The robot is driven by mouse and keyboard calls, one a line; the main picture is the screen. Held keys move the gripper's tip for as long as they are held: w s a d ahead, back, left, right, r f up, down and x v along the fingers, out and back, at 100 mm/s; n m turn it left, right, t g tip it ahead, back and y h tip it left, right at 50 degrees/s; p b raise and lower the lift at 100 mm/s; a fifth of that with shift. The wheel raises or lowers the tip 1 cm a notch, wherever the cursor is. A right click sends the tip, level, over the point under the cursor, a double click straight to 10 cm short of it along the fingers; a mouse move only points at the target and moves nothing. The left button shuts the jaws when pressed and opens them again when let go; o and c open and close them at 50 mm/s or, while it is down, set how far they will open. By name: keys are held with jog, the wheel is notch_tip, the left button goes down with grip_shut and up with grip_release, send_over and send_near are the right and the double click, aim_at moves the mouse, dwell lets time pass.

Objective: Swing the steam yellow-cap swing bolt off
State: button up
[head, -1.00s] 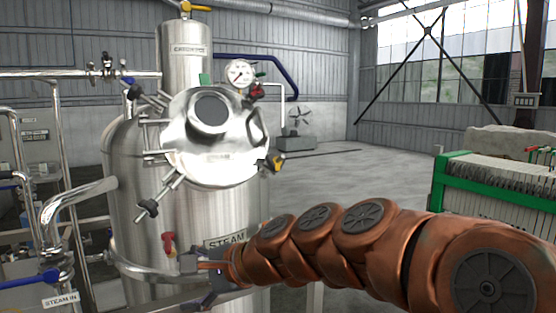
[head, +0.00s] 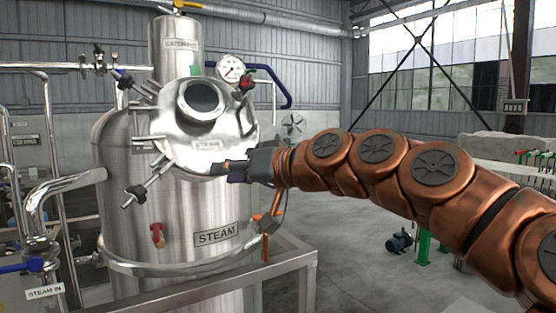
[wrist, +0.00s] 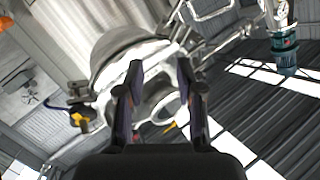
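The steel STEAM tank (head: 150,215) stands left of centre in the head view, with a round hatch lid (head: 185,125) facing me. The yellow-cap swing bolt is hidden behind my gripper (head: 222,169) in the head view. In the wrist view the yellow-cap swing bolt (wrist: 81,118) shows at left, beside the lid and outside my fingers. My gripper also shows in the wrist view (wrist: 160,72); its two dark fingers are apart with nothing held between them. In the head view it is in front of the lid's lower right edge.
Dark-knobbed swing bolts (head: 135,194) stick out along the lid's left side. A pressure gauge (head: 230,67) and a red-handled valve (head: 246,84) sit above right of the lid. A metal frame rail (head: 285,262) runs low at right. The floor to the right is mostly open.

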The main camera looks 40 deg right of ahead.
jog(key=s+d+r+n+t+h+b, duration=0.1)
jog(key=d+r+n+t+h+b, duration=0.2)
jog(key=d+n, duration=0.85)
jog(key=w+d+m+p, duration=0.2)
jog(key=w+d+m, duration=0.1)
jog(key=w, duration=0.4)
jog(key=shift+w+d+m, duration=0.25)
jog(key=shift+d+m, duration=0.05)
jog(key=shift+m, duration=0.55)
grip_shut()
jog(key=shift+f, duration=0.1)
